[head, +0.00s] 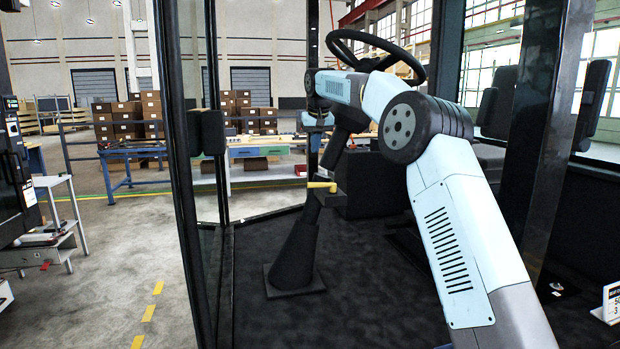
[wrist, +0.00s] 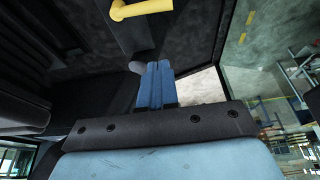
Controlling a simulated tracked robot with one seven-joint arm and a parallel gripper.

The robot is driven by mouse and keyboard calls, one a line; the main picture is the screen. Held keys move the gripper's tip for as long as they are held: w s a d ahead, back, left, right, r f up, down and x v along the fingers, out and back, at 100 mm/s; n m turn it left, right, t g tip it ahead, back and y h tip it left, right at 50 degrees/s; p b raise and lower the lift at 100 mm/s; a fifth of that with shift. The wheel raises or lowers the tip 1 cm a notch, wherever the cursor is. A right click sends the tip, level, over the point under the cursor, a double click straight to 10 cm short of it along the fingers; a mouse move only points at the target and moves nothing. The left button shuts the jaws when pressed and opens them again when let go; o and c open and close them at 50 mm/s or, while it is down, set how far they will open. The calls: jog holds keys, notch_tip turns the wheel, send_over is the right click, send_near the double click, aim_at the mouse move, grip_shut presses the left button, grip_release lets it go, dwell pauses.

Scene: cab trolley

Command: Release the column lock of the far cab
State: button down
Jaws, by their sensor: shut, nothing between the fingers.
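The column lock is a yellow lever (head: 320,185) on a dark bracket partway up the black steering column (head: 308,208). It also shows at the top edge of the wrist view (wrist: 145,9), partly cut off. My gripper (head: 315,144) hangs beside the column, above the lever and apart from it. Its blue fingers (wrist: 155,85) are closed together and empty in the wrist view. The fingertips point toward the lever, with a gap between. My forearm crosses in front of the upper column and hides part of it.
The steering wheel (head: 345,37) is above and behind my forearm. A dark cab post (head: 180,170) stands left of the column, and a thick post (head: 540,130) on the right. The cab floor (head: 345,270) around the column boot is clear. A seat (head: 500,100) is at the right.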

jog(key=shift+w+a+f, duration=0.3)
jog(key=shift+w+f, duration=0.2)
jog(key=shift+f, duration=0.1)
notch_tip(320, 180, down, 10)
jog(key=shift+s, duration=0.2)
dwell(0.7)
